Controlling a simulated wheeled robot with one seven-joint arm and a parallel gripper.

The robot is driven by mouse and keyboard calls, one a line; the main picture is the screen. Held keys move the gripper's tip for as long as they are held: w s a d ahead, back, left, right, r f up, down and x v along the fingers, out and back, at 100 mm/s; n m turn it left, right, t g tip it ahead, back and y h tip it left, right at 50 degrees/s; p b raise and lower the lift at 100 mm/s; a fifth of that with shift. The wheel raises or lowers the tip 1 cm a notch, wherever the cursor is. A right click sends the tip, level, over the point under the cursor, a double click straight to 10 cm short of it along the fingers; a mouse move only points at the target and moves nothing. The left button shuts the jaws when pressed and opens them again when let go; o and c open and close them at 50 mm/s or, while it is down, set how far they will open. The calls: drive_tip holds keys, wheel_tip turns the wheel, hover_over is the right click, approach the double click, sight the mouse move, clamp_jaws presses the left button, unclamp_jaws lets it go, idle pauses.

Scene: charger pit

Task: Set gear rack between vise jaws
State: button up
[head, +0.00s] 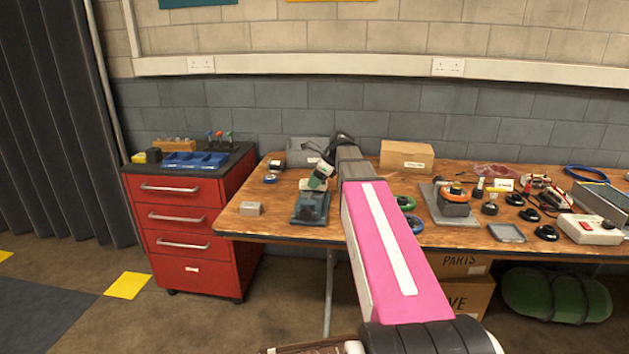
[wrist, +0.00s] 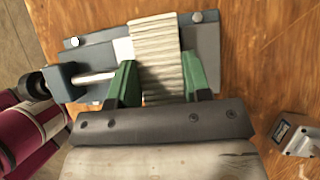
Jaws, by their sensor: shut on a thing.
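The gear rack (wrist: 157,52) is a pale grey ridged bar in the wrist view. My gripper (wrist: 160,80) has its green fingers on either side of it and is shut on it. The blue-grey vise (wrist: 82,54) lies under the rack, its screw rod at left and a pale jaw face beside the rack. The rack overlaps the vise; whether it is down between the jaws or above them I cannot tell. In the head view my gripper (head: 318,178) is tilted down right over the vise (head: 311,208), and the rack is mostly hidden.
A small grey block (head: 250,208) sits left of the vise near the table's front edge. A cardboard box (head: 406,156) and grey case (head: 309,151) stand behind. A fixture with an orange ring (head: 455,195) is at right. A red drawer cabinet (head: 190,220) stands left.

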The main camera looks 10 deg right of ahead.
drive_tip(key=shift+f, duration=0.4)
drive_tip(key=o, duration=0.9)
drive_tip(key=shift+c, duration=0.2)
drive_tip(key=shift+o, duration=1)
drive_tip(key=shift+s+d+r, duration=0.1)
drive_tip(key=shift+d+r, duration=0.2)
drive_tip(key=shift+r, duration=0.1)
drive_tip(key=v, duration=0.9)
drive_tip(key=shift+d+r, duration=0.2)
drive_tip(key=shift+r, duration=0.1)
drive_tip(key=shift+s, duration=0.1)
